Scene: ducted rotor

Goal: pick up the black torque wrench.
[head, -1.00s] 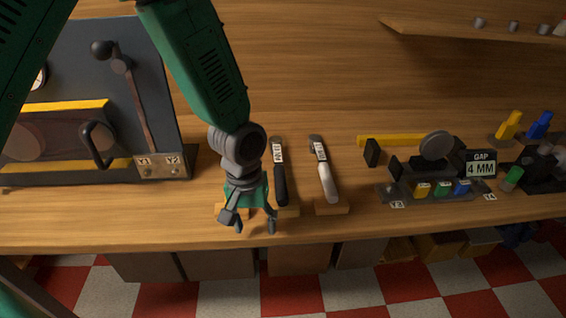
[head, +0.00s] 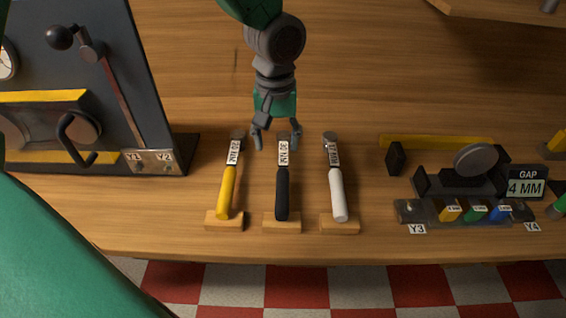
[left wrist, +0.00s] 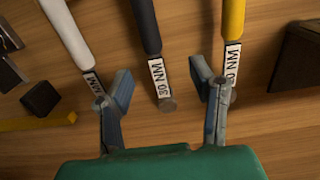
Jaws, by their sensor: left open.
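The black torque wrench (head: 282,193) lies on the bench between two others, its handle on a small wooden block and its white label reading 30 NM. A yellow-handled wrench (head: 227,192) labelled 20 NM lies to its left, and a white-handled wrench (head: 338,194) to its right. My left gripper (head: 277,143) is open and empty at the head end of the black wrench. In the left wrist view, the black wrench (left wrist: 146,28) points in between the spread fingers (left wrist: 162,90), its head end between them. I cannot tell the height gap. My right gripper is not in view.
A dark panel (head: 110,40) with a lever and handle stands at the left. A gauge fixture (head: 465,185) with a GAP 4 MM sign stands at the right, beside a yellow bar (head: 435,142). Bare bench lies behind the wrenches.

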